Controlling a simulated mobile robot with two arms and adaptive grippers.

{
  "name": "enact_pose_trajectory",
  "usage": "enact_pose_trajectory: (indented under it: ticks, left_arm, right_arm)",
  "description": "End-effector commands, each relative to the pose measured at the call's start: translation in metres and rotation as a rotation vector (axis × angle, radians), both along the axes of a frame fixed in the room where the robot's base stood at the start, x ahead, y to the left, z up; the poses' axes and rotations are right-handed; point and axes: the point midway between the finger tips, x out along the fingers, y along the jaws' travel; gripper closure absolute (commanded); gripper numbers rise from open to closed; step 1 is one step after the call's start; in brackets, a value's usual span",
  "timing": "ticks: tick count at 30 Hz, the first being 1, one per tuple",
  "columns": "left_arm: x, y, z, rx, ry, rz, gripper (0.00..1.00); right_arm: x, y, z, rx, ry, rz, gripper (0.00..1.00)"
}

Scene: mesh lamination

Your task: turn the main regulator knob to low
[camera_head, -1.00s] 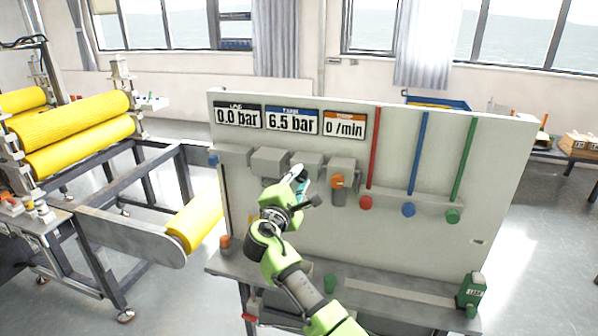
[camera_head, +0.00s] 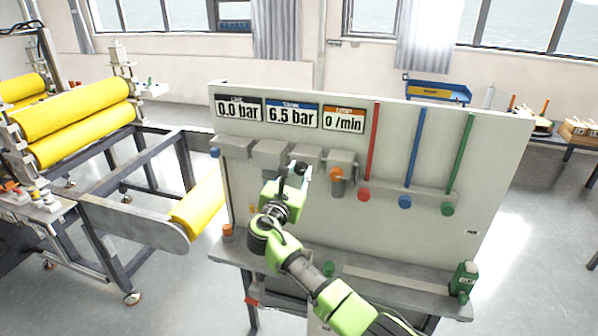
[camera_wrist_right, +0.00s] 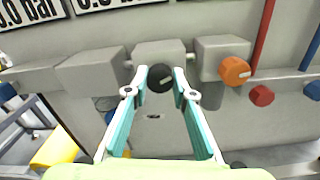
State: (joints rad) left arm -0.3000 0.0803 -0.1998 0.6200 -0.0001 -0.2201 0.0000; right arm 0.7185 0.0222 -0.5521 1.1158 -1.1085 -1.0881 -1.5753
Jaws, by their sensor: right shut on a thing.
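In the head view my right gripper (camera_head: 303,173) reaches up to the panel and hides part of the knob. The knob's setting cannot be read. My left gripper is not in view.
An orange knob (camera_wrist_right: 235,71) sits close on the right, with red (camera_head: 364,194), blue (camera_head: 405,202) and green (camera_head: 448,209) knobs further along. Displays above read 0.0 bar (camera_head: 238,109), 6.5 bar (camera_head: 291,114) and 0 /min (camera_head: 343,120). A yellow-roller machine (camera_head: 80,120) stands left.

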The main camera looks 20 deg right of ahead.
Motion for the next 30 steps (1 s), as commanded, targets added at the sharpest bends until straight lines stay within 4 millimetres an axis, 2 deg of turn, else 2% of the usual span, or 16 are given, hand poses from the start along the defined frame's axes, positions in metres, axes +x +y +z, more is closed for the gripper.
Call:
enact_pose_trajectory:
  ticks: [1, 30]
  left_arm:
    - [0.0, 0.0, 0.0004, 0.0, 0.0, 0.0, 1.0]
    - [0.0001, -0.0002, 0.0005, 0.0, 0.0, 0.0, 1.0]
  right_arm:
    - [0.0015, -0.0012, 0.0069, -0.042, 0.014, 0.0, 0.98]
    - [0.0019, -0.001, 0.0072, -0.776, 0.509, -0.006, 0.98]
